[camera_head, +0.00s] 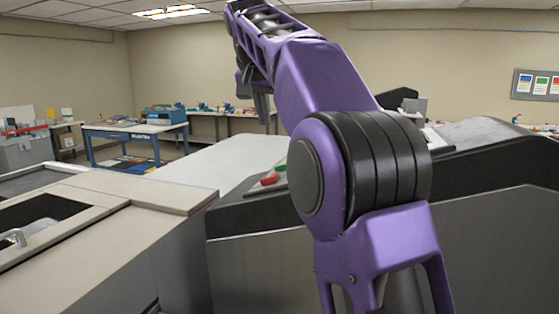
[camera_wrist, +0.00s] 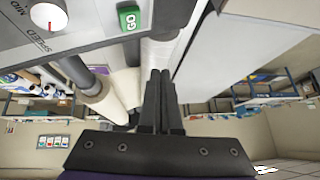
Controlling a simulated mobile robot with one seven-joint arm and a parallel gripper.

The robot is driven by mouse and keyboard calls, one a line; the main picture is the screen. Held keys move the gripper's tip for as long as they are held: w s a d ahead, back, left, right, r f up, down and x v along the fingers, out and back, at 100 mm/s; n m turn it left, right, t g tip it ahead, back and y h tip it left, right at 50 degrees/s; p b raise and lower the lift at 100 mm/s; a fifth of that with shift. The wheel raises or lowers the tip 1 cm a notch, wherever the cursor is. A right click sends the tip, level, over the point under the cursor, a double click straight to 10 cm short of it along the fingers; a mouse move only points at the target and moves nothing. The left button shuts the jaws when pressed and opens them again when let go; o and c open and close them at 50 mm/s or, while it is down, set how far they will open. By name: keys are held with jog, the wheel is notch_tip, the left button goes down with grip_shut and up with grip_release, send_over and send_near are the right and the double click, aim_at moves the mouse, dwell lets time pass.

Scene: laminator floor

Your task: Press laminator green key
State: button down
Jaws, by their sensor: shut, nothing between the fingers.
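The green key (camera_wrist: 128,19), marked GO, sits on the grey control panel (camera_wrist: 95,32) at the top of the wrist view. In the head view a small green key (camera_head: 281,167) shows beside my arm, partly hidden by it. The laminator body (camera_head: 262,215) stands behind and on both sides of my purple arm. My gripper (camera_wrist: 160,75) is shut and empty, its two dark fingers together. In the wrist view its tips lie below and right of the green key, apart from it in the picture. In the head view my gripper (camera_head: 262,108) hangs above the pale table surface.
A red key (camera_head: 269,179) is next to the green one. A white speed knob (camera_wrist: 48,15) is on the same panel, left of the green key. A beige cabinet with a sink-like opening (camera_head: 40,215) stands at the left. Rollers (camera_wrist: 105,98) lie beside my fingers.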

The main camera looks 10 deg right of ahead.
jog(key=shift+w+d+r+m, duration=0.1)
jog(key=shift+w+r+m, duration=0.3)
jog(key=shift+w, duration=0.1)
jog(key=shift+f, duration=0.2)
jog(key=b, duration=0.2)
send_over(277, 166)
jog(key=f, duration=0.6)
jog(key=shift+w+a+f, duration=0.15)
jog(key=shift+a+f, duration=0.2)
jog(key=shift+d+f+b, duration=0.35)
jog(key=shift+f+b, duration=0.3)
jog(key=shift+b, duration=0.1)
dwell(0.8)
jog(key=shift+s+d+f, duration=0.1)
jog(key=shift+s+f, duration=0.1)
jog(key=shift+f, duration=0.2)
